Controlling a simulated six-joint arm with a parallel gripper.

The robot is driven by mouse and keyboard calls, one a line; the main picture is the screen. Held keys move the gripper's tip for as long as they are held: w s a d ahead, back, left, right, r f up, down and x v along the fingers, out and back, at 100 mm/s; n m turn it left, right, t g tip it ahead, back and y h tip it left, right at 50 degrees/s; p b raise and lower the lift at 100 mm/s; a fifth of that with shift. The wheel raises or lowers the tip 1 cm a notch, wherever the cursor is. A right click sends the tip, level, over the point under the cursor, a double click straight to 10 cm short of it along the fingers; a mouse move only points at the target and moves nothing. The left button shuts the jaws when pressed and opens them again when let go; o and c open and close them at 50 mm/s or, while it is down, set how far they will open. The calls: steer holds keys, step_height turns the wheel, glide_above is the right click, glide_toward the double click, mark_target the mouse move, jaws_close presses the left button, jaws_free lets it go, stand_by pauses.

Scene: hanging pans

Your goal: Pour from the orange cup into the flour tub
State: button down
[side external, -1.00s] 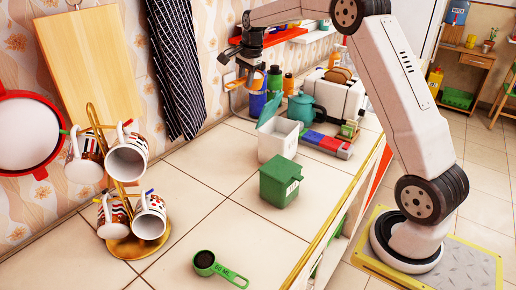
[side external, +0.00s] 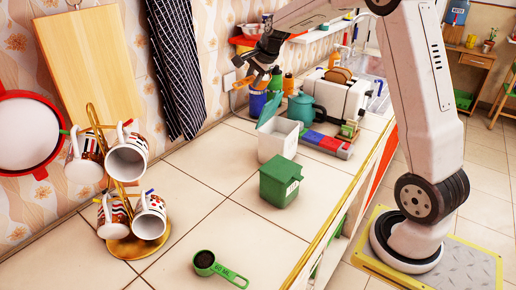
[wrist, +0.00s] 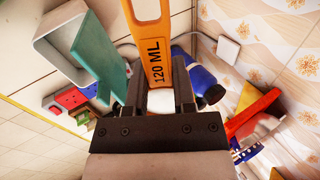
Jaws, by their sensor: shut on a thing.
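My gripper (side external: 256,72) is shut on the handle of the orange cup (side external: 240,83), high over the back of the counter. In the wrist view the orange cup's handle (wrist: 154,45), marked 120 ML, runs up out of frame from my gripper (wrist: 157,92); the bowl and its contents are hidden. An open white tub (side external: 278,142) with a raised teal lid stands on the counter, below and right of the cup in the side view. A shut green tub (side external: 281,184) with a label stands in front of it. I cannot read which tub is marked flour.
A teal pot (side external: 304,109), a blue container (side external: 258,102), bottles and a white toaster (side external: 333,95) crowd the back of the counter. A mug stand (side external: 122,200) is at left, and a green scoop (side external: 205,260) lies in front.

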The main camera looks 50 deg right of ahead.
mark_target(253, 76)
steer(key=shift+s+r+t, duration=0.2)
steer(key=shift+s+t, duration=0.35)
steer(key=shift+t, duration=0.45)
steer(key=shift+s+r+t, duration=0.25)
steer(key=shift+s+t, duration=0.25)
steer(key=shift+t, duration=0.5)
steer(key=shift+s+r+t, duration=0.2)
steer(key=shift+s+t, duration=0.35)
steer(key=shift+t, duration=0.45)
steer(key=shift+s+r+t+h, duration=0.1)
steer(key=shift+s+t+h, duration=0.1)
steer(key=shift+t, duration=0.5)
steer(key=shift+s+r+t+h, duration=0.1)
steer(key=shift+s+t, duration=0.05)
steer(key=shift+t, duration=0.55)
steer(key=shift+s+a+t+p, duration=0.1)
steer(key=shift+s+t+p, duration=0.2)
steer(key=shift+s+t, duration=0.5)
steer(key=shift+s+t, duration=0.2)
steer(key=shift+t, duration=0.5)
steer(key=shift+s+t, duration=0.2)
steer(key=shift+t, duration=0.6)
steer(key=shift+s+t, duration=0.1)
steer(key=shift+t, duration=0.2)
